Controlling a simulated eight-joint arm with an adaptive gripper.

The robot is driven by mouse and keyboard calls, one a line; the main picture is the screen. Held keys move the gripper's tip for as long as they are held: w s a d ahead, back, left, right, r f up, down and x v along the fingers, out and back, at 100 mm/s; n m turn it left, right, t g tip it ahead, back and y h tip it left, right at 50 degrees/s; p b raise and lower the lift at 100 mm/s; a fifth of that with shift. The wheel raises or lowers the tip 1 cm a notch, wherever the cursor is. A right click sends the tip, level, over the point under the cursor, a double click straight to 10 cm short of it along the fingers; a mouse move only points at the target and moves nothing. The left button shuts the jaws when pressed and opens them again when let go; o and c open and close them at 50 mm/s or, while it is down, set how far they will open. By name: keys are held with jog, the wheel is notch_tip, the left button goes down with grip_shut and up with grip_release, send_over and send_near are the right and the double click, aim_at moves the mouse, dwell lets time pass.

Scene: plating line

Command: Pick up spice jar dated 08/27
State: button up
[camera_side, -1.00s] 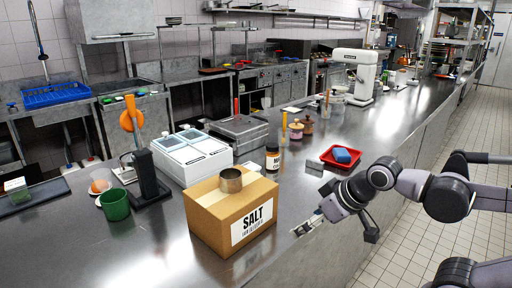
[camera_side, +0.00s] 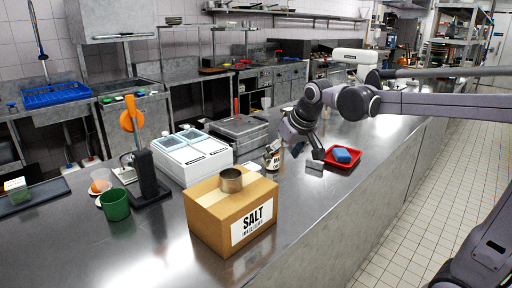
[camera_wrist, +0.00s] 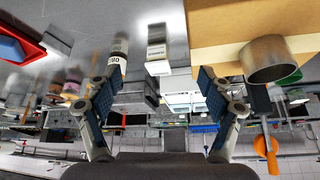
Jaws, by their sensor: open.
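A dark spice jar with a pale label (camera_side: 272,163) stands on the steel counter behind the salt box in the side view, partly covered by my gripper. In the wrist view a dark jar with a pale label (camera_wrist: 117,58) shows by the tip of the left finger. No date can be read on it. My gripper (camera_wrist: 161,72) is open, its two fingers spread wide with nothing held between them. In the side view my gripper (camera_side: 299,146) is low over the counter, just right of the jar; whether it touches the jar is unclear.
A cardboard salt box (camera_side: 213,226) with a metal cup (camera_side: 231,180) on top is close in front. A red tray (camera_side: 353,162) with a blue sponge (camera_side: 342,155) lies right of my gripper. A white two-lid unit (camera_side: 209,168) stands left of the jar.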

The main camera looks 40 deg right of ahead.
jog(key=w+d+f+m+g+h, duration=0.1)
jog(key=w+d+f+m+g, duration=0.3)
jog(key=w+d, duration=1.2)
jog(key=shift+w+d+f+t, duration=0.4)
jog(key=shift+w+f, duration=0.2)
jog(key=shift+f, duration=1.25)
jog(key=shift+w+d+f+t, duration=0.45)
jog(key=shift+w+f, duration=0.2)
jog(key=shift+f, duration=1.2)
jog(key=shift+w+d+f+t, duration=0.4)
jog(key=shift+w+f, duration=0.2)
jog(key=shift+f, duration=1.25)
jog(key=c, duration=1.4)
